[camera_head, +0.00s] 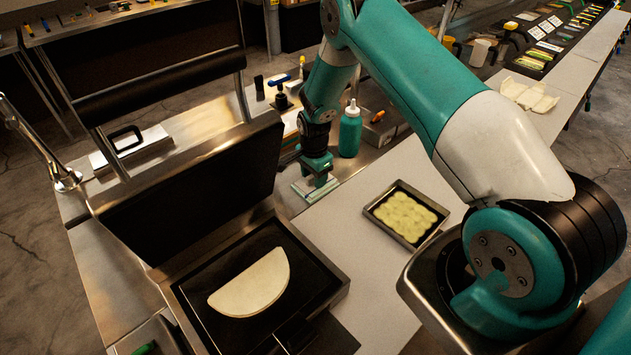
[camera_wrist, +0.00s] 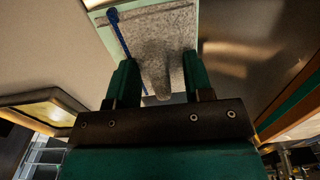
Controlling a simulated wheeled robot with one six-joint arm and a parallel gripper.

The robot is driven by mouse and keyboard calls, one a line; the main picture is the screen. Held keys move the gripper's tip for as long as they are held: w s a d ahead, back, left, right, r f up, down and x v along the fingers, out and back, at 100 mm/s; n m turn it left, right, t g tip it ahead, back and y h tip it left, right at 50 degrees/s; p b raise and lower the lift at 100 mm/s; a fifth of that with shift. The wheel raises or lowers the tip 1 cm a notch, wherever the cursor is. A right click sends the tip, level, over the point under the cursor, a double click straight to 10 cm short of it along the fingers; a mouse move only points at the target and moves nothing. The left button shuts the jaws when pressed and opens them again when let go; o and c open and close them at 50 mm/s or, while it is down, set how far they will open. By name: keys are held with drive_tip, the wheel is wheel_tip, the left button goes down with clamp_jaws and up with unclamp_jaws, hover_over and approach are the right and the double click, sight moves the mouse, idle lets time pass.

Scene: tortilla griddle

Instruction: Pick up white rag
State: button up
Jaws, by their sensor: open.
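The white rag (camera_head: 302,189) lies on the metal counter beside the griddle, partly covered by my gripper (camera_head: 318,181). In the wrist view the rag (camera_wrist: 165,22) looks pale grey and speckled, with a blue stripe and light green edges. My gripper (camera_wrist: 158,76) is open, with one finger on each side of a raised fold of the rag. I cannot tell whether the fingers touch the cloth.
A griddle (camera_head: 330,283) with a folded tortilla (camera_head: 250,285) stands at the front left, its lid raised. A green bottle (camera_head: 350,133) stands behind my gripper. A tray (camera_head: 436,234) of pale dough rounds is to the right. White counter between them is clear.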

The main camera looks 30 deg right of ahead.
clamp_jaws()
drive_tip(key=shift+r, duration=0.1)
